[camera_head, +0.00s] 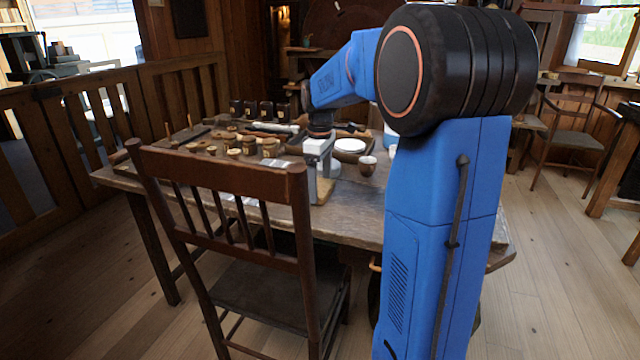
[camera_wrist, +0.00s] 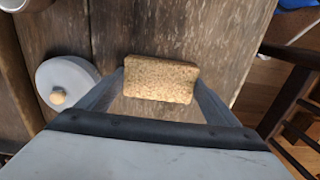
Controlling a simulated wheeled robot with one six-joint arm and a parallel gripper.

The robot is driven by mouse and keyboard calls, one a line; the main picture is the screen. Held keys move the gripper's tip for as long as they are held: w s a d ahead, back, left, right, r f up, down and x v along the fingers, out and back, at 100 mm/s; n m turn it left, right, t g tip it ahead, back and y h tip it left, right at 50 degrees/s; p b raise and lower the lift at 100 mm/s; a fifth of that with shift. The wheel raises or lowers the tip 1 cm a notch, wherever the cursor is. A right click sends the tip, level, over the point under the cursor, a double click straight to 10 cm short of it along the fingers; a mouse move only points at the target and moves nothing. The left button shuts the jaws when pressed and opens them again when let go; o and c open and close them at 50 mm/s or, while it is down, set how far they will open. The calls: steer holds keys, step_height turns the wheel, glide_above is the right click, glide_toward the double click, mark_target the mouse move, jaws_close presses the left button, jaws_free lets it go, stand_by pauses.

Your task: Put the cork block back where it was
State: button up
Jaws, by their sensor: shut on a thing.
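The cork block (camera_wrist: 160,80) is a tan, speckled rectangular block in the wrist view. My gripper (camera_wrist: 160,84) is shut on it, with one finger at each short end. The wooden table top (camera_wrist: 235,30) lies under it; I cannot tell from this view whether the block touches the wood. In the head view my gripper (camera_head: 318,180) points down over the near side of the table (camera_head: 350,215), behind the chair back.
A white lidded pot with a wooden knob (camera_wrist: 68,85) stands just left of my gripper in the wrist view. A wooden chair (camera_head: 225,180) stands at the table's near side. Several turned spools (camera_head: 235,152) and dark containers (camera_head: 265,110) crowd the table's left and back. A cup (camera_head: 367,166) stands to the right.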

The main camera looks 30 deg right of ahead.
mark_target(320, 186)
steer(key=shift+f, duration=0.15)
steer(key=o, duration=1.1)
step_height(320, 186, up, 12)
steer(key=shift+r, duration=0.2)
